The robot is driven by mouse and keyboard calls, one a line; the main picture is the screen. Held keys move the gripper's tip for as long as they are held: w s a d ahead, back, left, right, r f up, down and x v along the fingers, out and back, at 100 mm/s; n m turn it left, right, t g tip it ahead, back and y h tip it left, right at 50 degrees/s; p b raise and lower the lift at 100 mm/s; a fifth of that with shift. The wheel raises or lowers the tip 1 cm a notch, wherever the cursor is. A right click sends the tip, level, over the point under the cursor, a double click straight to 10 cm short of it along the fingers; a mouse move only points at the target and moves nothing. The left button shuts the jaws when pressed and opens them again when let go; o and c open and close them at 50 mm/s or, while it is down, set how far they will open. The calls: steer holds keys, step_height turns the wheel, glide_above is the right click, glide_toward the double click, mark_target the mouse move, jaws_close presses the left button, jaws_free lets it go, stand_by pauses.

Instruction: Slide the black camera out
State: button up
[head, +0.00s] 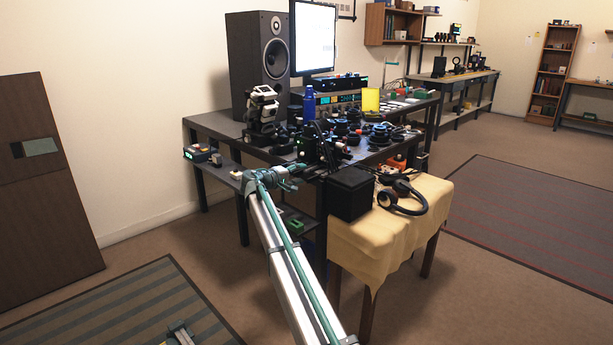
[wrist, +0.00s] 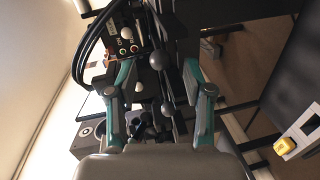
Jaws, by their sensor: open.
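My gripper (head: 298,176) is at the near edge of the dark workbench (head: 215,127), left of a black box. In the wrist view its teal fingers (wrist: 163,92) stand apart, with nothing clearly held between them. Beyond and between them is a black device (wrist: 150,38) with round grey knobs, red and green-ringed sockets and black cables. A dark upright device (head: 309,146) stands near the gripper in the head view. I cannot tell for sure which of the crowded black items is the black camera. The finger bases are partly hidden by the gripper's own body.
The black box (head: 350,193) and headphones (head: 403,197) are on a yellow-cloth table (head: 385,235) to the right. A speaker (head: 258,65), monitor (head: 313,38), blue bottle (head: 309,103) and many black lens parts (head: 352,130) crowd the bench.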

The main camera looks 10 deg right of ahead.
mark_target(304, 172)
steer(key=shift+b+x, duration=0.35)
steer(key=shift+x, duration=1.8)
jaws_close()
